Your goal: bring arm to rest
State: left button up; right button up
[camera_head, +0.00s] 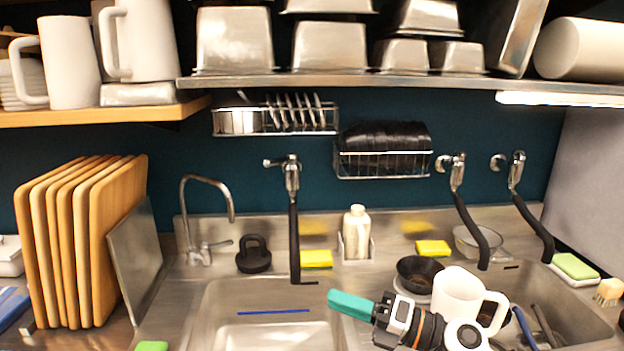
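My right gripper (354,304) comes in from the lower right, in front of the sink, and points left. Its tip end shows as one teal block, and the gap between the fingers cannot be made out. Behind it come white, black and orange parts of my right arm (430,326). I cannot tell whether anything is held. My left gripper is not in view.
A white mug (462,297) and a dark bowl (419,272) are close behind my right arm. The left sink basin (265,304) has free room. A faucet (204,215), cutting boards (75,240), a bottle (356,232) and a shelf (400,82) stand around.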

jog(key=s+d+f+m+t+h, duration=0.35)
jog(key=d+f+m+h, duration=0.45)
jog(key=m, duration=0.7)
jog(key=s+d+f+m+t+h, duration=0.2)
jog(key=d+f+m+t+h, duration=0.35)
jog(key=m+h, duration=0.7)
jog(key=s+d+f+m+g+y, duration=0.1)
jog(key=s+f+m+g, duration=0.45)
jog(key=s, duration=0.65)
jog(key=s+d+f+m+g+y, duration=0.1)
jog(key=s+f+m+g+y, duration=0.15)
jog(key=s+f+g, duration=0.7)
notch_tip(320, 180, down, 22)
jog(key=s+f+t, duration=0.1)
jog(key=s, duration=0.1)
jog(key=s+d+f+g+h, duration=0.1)
jog(key=s+d+f, duration=0.1)
jog(key=s+f, duration=1.4)
jog(key=shift+d+f, duration=0.15)
jog(key=shift+f, duration=0.4)
